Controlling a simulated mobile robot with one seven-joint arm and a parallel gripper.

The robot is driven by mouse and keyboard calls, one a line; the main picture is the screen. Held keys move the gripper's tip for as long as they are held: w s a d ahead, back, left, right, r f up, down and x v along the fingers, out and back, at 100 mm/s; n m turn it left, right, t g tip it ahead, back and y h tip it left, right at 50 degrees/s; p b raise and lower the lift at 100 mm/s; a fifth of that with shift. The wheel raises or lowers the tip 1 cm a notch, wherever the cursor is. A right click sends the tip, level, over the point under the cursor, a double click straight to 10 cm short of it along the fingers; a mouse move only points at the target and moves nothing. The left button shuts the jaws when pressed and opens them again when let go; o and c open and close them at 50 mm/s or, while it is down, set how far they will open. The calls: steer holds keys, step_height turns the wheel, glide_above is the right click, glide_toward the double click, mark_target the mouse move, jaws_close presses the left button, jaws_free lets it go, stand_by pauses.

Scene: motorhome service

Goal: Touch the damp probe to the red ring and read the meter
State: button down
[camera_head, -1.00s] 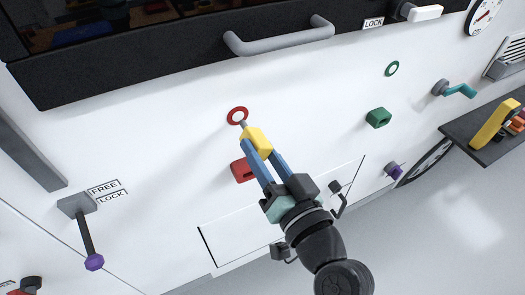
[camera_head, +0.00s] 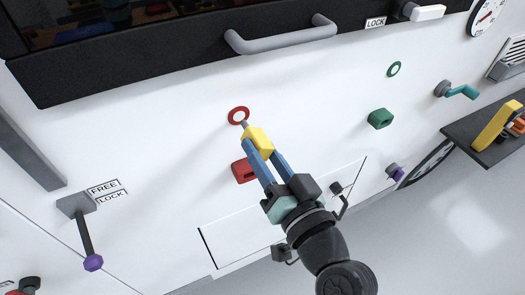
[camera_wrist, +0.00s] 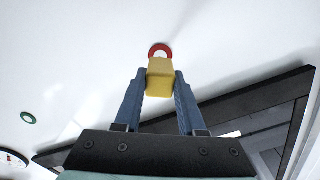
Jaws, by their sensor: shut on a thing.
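The damp probe (camera_head: 259,140) is a yellow block with a short grey tip. My gripper (camera_head: 260,147) is shut on it, with a blue finger on either side. The tip points at the red ring (camera_head: 238,115) on the white wall and appears at the ring's lower edge; I cannot tell whether it touches. In the wrist view the yellow probe (camera_wrist: 160,78) overlaps the lower part of the red ring (camera_wrist: 160,48) and hides the tip. A round dial with a red needle (camera_head: 486,16) is at the top right, partly cut off; its reading is too small to tell.
A red block (camera_head: 243,171) sits below the ring, beside my fingers. A green ring (camera_head: 393,69), green block (camera_head: 379,118) and teal crank (camera_head: 458,90) are right. A grey handle (camera_head: 280,40) is above. A dark shelf (camera_head: 465,136) holds another yellow object (camera_head: 495,124).

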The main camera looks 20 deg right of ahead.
steer(key=shift+w, duration=0.2)
stand_by(0.3)
steer(key=shift+w, duration=0.5)
steer(key=shift+s, duration=0.15)
stand_by(0.6)
steer(key=shift+s+d+f+b, duration=0.1)
steer(key=shift+s+b, duration=1.2)
steer(key=shift+s, duration=2.65)
